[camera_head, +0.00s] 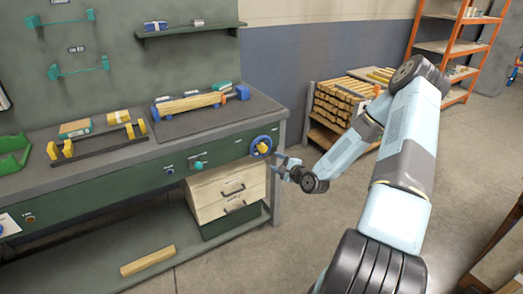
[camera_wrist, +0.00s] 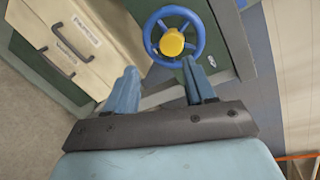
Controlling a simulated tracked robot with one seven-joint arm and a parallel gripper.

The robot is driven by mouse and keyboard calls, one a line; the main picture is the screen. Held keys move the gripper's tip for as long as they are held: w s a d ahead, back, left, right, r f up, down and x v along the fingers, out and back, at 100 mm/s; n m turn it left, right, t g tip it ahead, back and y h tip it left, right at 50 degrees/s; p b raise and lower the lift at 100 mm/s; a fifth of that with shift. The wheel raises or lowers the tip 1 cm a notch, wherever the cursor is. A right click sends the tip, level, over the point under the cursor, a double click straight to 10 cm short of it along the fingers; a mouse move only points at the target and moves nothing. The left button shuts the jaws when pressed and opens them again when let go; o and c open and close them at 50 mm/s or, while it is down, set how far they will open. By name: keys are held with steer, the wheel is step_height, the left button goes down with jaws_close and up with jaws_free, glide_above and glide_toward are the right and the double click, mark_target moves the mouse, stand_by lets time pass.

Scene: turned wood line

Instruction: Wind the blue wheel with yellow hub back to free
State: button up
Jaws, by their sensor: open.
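The blue wheel with yellow hub (camera_head: 261,146) is mounted on the front of the green bench, near its right end. It also shows in the wrist view (camera_wrist: 174,37), upper middle, with its rim and spokes clear. My gripper (camera_head: 280,163) is just in front of and slightly to the right of the wheel in the head view. In the wrist view its two blue fingers (camera_wrist: 162,85) are apart with nothing between them. The wheel lies beyond the fingertips; the right finger overlaps the view near its lower rim. I cannot tell if they touch.
A cream drawer unit (camera_head: 229,190) stands under the bench, left of the wheel. A teal handle (camera_head: 199,165) is on the bench front. A wooden cylinder in a blue-ended fixture (camera_head: 190,104) lies on the bench top. Stacked timber (camera_head: 345,103) stands behind my arm. Floor to the right is open.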

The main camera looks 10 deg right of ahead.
mark_target(264, 150)
steer(key=w+a+m, duration=0.1)
steer(key=w, duration=0.3)
steer(key=w+a+m+t, duration=0.1)
steer(key=w, duration=0.3)
steer(key=w+a+f+m+t, duration=0.1)
steer(key=w, duration=0.3)
steer(key=shift+w+a+f+m+h, duration=0.1)
steer(key=shift+w+a+m+h, duration=0.1)
steer(key=shift+w+m+h, duration=0.15)
